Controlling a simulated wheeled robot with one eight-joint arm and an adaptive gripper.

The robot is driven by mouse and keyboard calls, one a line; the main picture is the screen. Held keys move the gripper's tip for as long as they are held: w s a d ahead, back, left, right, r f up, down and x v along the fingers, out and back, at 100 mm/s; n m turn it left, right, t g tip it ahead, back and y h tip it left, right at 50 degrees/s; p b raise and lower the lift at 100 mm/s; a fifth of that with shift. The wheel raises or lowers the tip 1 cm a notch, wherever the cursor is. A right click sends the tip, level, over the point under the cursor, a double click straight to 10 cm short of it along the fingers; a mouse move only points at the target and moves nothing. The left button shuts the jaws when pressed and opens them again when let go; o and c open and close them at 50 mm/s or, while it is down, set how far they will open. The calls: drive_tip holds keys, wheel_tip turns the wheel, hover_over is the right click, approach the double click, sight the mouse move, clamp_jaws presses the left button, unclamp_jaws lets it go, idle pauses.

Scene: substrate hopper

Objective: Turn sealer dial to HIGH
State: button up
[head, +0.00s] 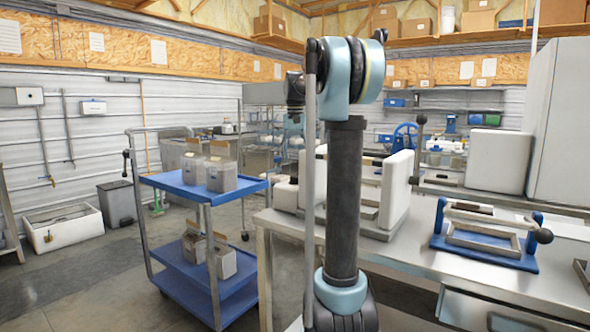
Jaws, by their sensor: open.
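I cannot make out a sealer dial or any HIGH marking. Which machine is the sealer is not certain. A blue-framed bench device (482,238) with a pale bar and a dark round knob stands on the steel bench at right. A white boxy machine (397,190) stands on the same bench, partly hidden behind my arm. Another white box-shaped unit (497,160) stands further back at right, beside a lever with a dark ball end. My arm rises through the middle of the view and bends at the top. My gripper does not show.
The steel bench (440,262) fills the lower right. A blue two-shelf cart (200,188) with grey containers stands to the left. A grey bin (117,203) and a white tub (62,228) sit by the left wall. Floor at lower left is clear.

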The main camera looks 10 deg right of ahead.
drive_tip(key=shift+r, duration=2)
drive_tip(key=s+a+f+n+y, duration=0.1)
drive_tip(key=s+a+f+n, duration=0.3)
drive_tip(key=s+a+f, duration=0.55)
drive_tip(key=s+d+f+t, duration=0.1)
drive_tip(key=s+d+f, duration=0.3)
drive_tip(key=s+f, duration=0.9)
drive_tip(key=s+d+f+t+h, duration=0.1)
drive_tip(key=s+d+f, duration=0.4)
drive_tip(key=s+f, duration=0.8)
drive_tip(key=s, duration=0.2)
drive_tip(key=shift+s+d+f, duration=0.15)
drive_tip(key=shift+s, duration=0.2)
